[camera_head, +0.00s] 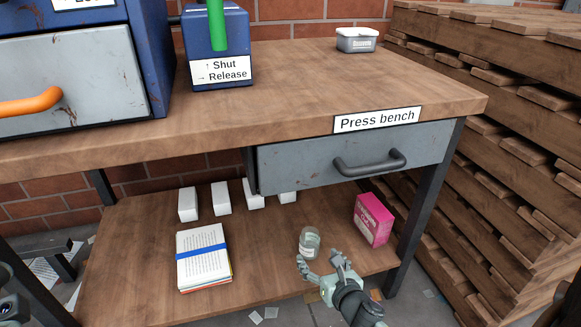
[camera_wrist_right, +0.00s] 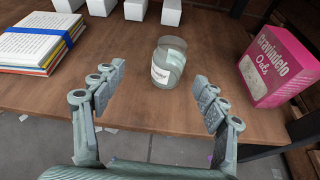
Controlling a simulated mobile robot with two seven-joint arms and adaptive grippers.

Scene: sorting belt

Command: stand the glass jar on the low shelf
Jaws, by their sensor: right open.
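The glass jar (camera_head: 309,242) stands upright on the low shelf (camera_head: 140,265) of the bench, near its front edge. My right gripper (camera_head: 318,265) is open and empty, just in front of the jar, with the fingers spread to either side. The fingers appear apart from the glass.
A pink oats box (camera_head: 373,220) stands right of the jar, near the bench leg. Books bound with a blue band (camera_head: 203,257) lie to the left. Several white blocks (camera_head: 221,198) stand behind. The drawer (camera_head: 350,155) and benchtop (camera_head: 290,75) overhang the shelf.

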